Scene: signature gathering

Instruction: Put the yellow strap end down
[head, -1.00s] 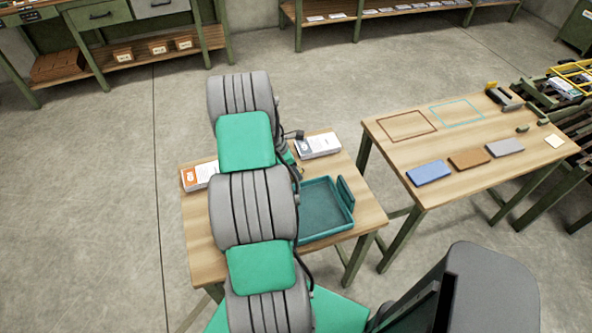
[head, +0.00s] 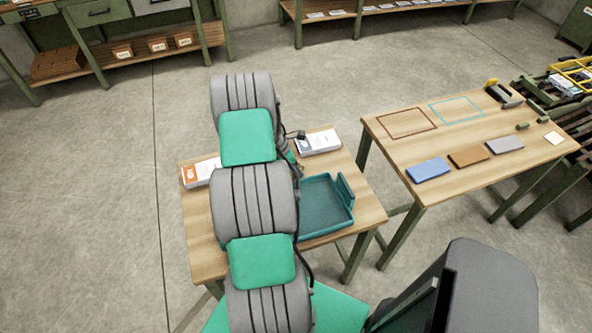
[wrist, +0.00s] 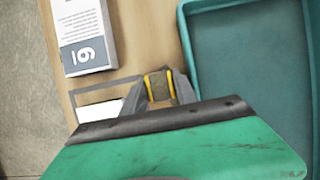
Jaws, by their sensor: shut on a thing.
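In the wrist view my gripper (wrist: 158,95) is shut on the yellow strap end (wrist: 158,82), an olive piece with yellow edges between the grey fingers. It is over the wooden table (wrist: 150,35), between a white paper stack and a teal tray. I cannot tell whether the strap touches the table.
The teal tray (wrist: 188,50) is close on the right in the wrist view. The paper stack (wrist: 82,35) with a grey label is at upper left. A second table (head: 440,150) holds flat coloured blocks.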

